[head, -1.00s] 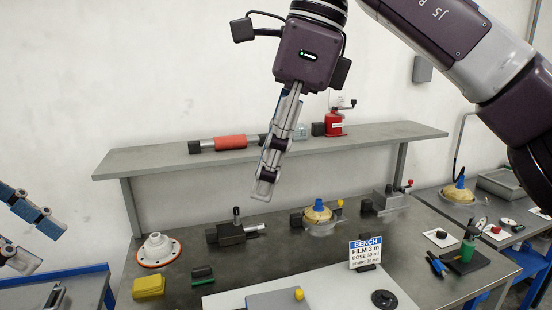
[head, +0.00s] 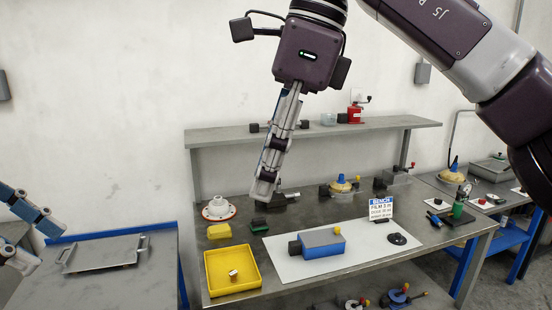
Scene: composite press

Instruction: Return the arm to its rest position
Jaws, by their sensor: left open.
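My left gripper (head: 49,245) is at the left edge, with its two fingers apart and nothing between them. Most of the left arm is out of view. My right arm comes in from the top right, bent at the elbow. My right gripper (head: 263,192) points down in front of the shelf and bench, seen nearly side-on. I see no object held in it, but its finger gap is not clear.
The bench (head: 330,205) carries a yellow tray (head: 207,272), a blue-grey box (head: 322,243), a white flanged part (head: 218,208) and a sign (head: 381,207). A shelf (head: 225,137) stands behind. A side table (head: 115,285) with a flat metal plate (head: 104,254) is at left.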

